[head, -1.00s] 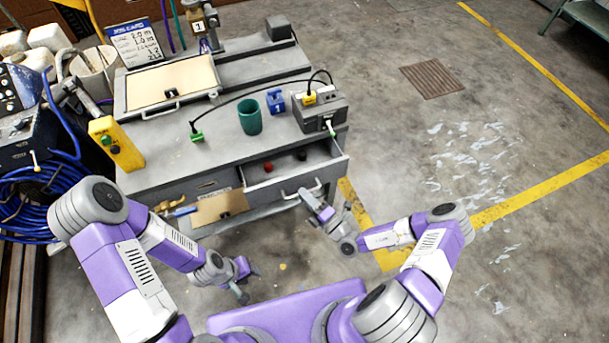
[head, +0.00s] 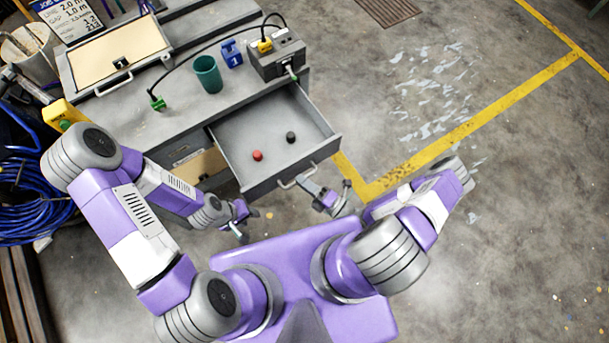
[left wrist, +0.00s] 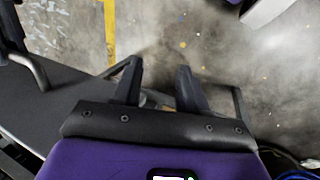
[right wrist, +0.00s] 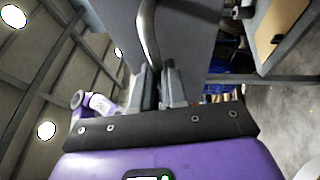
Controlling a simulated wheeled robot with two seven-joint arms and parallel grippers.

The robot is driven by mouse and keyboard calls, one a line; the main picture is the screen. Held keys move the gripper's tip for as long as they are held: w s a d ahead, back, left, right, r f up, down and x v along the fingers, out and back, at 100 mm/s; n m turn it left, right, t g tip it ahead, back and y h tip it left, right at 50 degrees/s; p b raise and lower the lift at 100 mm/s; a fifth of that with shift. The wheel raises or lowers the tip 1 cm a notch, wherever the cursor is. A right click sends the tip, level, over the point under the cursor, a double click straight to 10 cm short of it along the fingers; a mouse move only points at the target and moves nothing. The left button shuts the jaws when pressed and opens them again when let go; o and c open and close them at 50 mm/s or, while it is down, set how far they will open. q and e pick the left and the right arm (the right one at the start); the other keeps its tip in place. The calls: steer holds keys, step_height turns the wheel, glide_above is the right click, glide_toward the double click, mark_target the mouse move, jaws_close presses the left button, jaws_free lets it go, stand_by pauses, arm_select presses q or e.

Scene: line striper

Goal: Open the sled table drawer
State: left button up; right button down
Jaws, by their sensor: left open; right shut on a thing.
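The sled table (head: 140,120) is a grey workbench, and its drawer (head: 310,158) is pulled well out on the right side. A red knob-like piece (head: 257,155) and a black one (head: 291,137) lie inside the drawer. My right gripper (head: 312,185) is at the drawer front, shut on the metal bar handle (head: 300,176). In the right wrist view the handle (right wrist: 148,35) runs down between the fingers (right wrist: 158,85). My left gripper (head: 240,218) is open and empty, low in front of the bench; its spread fingers show in the left wrist view (left wrist: 157,88).
On the bench top stand a teal cup (head: 207,74), a blue block (head: 231,53), a grey box (head: 276,52) with a cable, and a green plug (head: 157,103). A blue hose coil (head: 35,190) lies at left. The floor at right is clear.

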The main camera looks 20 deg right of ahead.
steer(key=c, duration=1.2)
jaws_free()
steer(key=v, duration=0.7)
steer(key=shift+s+d, duration=0.2)
